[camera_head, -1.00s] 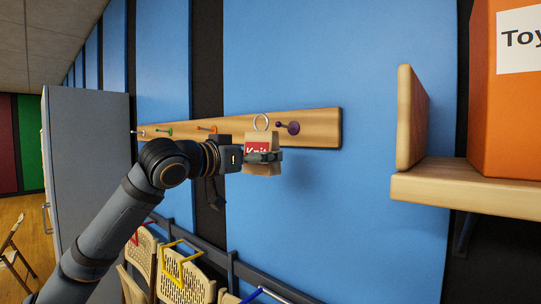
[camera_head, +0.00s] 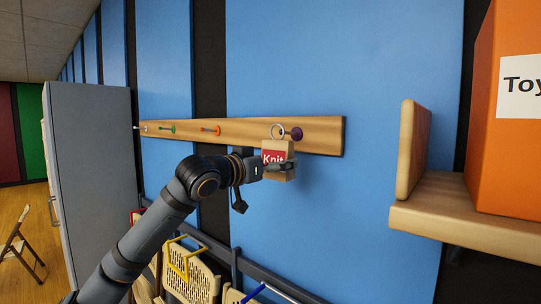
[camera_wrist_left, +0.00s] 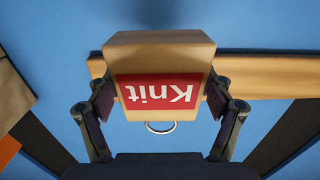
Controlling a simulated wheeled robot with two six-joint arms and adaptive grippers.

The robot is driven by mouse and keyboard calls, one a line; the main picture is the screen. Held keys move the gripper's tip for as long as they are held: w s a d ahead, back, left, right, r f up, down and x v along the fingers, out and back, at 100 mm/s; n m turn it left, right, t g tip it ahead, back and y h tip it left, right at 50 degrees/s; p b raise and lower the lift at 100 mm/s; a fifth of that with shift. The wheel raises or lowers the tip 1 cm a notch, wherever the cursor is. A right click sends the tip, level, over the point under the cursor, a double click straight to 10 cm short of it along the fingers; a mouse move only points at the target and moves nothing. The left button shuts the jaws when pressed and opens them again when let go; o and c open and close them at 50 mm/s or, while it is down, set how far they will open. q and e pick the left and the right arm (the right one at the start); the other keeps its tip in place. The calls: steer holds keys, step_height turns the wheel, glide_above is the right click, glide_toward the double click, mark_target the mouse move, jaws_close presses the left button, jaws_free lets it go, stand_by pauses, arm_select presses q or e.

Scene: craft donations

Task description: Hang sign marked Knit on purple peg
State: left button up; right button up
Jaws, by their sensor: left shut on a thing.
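The sign marked Knit (camera_head: 279,173) is a small wooden block with a red label and a metal ring (camera_head: 278,131) on top. My left gripper (camera_head: 281,167) is shut on it and holds it upright in front of the peg board. The purple peg (camera_head: 296,134) is at the board's right end. In the head view the ring appears just left of the peg's head; I cannot tell whether they touch. In the left wrist view the sign (camera_wrist_left: 160,60) sits between both fingers, upside down, and the purple peg is hidden. My right gripper is not in view.
The wooden peg board (camera_head: 325,135) also bears an orange peg (camera_head: 211,130) and a green peg (camera_head: 167,128). A shelf (camera_head: 465,214) with an orange box (camera_head: 510,150) juts out at right. Folding chairs (camera_head: 190,281) hang below. The blue wall between is clear.

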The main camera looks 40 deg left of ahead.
arm_select(q)
steer(key=shift+w+r+p, duration=0.1)
steer(key=shift+w+p, duration=0.45)
steer(key=shift+w, duration=0.1)
steer(key=shift+w+d+f+p, duration=0.1)
steer(key=shift+w+f+p, duration=0.15)
steer(key=shift+w+p, duration=0.4)
steer(key=shift+w+d+f+p, duration=0.1)
steer(key=shift+w+f+p, duration=0.3)
steer(key=shift+w, duration=0.35)
steer(key=shift+w+f+p, duration=0.15)
steer(key=shift+w+p, duration=0.45)
steer(key=shift+w, duration=0.1)
steer(key=o, duration=1)
steer(key=shift+s, duration=0.1)
